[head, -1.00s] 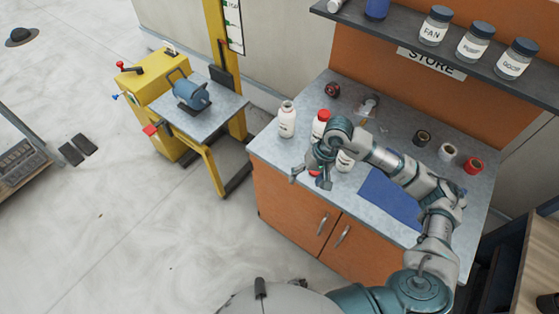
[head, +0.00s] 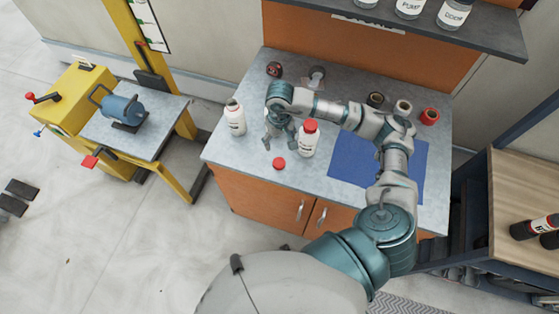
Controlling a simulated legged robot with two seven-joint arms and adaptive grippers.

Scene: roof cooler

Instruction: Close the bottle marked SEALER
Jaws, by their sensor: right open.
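A white bottle (head: 235,117) stands upright at the counter's left edge, its top without a red cap. A second white bottle (head: 308,144) stands upright with a red cap on it. Their small labels are hard to read, so I cannot tell which is marked SEALER. A loose red cap (head: 279,163) lies on the counter near its front edge. My right gripper (head: 279,143) is open and points down, between the two bottles in the picture and above the loose cap. It and its wrist hide part of the counter behind. My left gripper is out of view.
The grey counter (head: 227,155) carries a blue mat (head: 345,158) on the right under my arm. Tape rolls, one red (head: 430,116), lie at the back right. A shelf with jars overhangs the back. A yellow stand (head: 80,97) with a blue motor (head: 122,110) is left.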

